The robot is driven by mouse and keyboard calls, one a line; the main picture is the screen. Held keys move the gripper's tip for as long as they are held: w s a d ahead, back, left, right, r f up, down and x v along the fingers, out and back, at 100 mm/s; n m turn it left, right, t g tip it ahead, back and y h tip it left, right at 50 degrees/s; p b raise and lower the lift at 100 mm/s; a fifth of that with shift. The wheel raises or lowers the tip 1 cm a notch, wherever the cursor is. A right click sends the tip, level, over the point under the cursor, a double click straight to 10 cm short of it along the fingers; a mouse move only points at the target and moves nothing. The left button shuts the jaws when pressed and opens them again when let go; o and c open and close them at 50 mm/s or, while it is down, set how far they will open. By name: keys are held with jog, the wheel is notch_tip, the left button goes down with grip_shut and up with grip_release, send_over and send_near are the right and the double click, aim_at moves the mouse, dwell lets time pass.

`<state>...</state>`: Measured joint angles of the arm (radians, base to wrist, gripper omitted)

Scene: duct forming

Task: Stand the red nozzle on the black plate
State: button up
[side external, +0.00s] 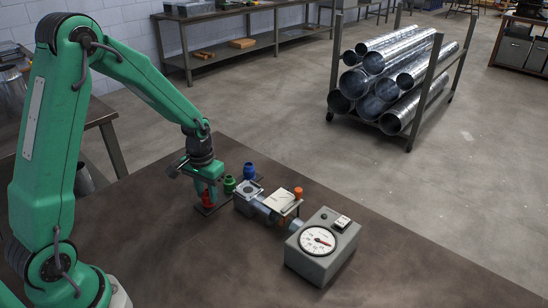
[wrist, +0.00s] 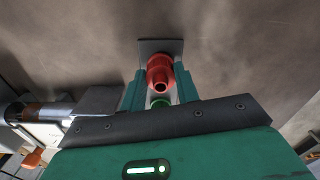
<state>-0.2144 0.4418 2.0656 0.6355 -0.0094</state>
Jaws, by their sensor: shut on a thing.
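The red nozzle (side external: 207,199) is between the fingers of my gripper (side external: 207,190), which is shut on it. In the wrist view the red nozzle (wrist: 159,70) looks upright, with its dark opening facing the camera, between the two green fingers of my gripper (wrist: 161,84). The black plate (wrist: 158,44) shows behind and under the nozzle; its near end (side external: 204,212) also shows in the side view. The nozzle is over or on that end. I cannot tell whether its base touches the plate.
The front table is clear.

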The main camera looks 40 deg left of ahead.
aim_at(206, 191)
jog(key=shift+f, duration=0.15)
jog(key=o, duration=0.9)
jog(key=shift+o, duration=0.2)
notch_tip(206, 191, up, 12)
jog(key=shift+r, duration=0.2)
dwell(0.7)
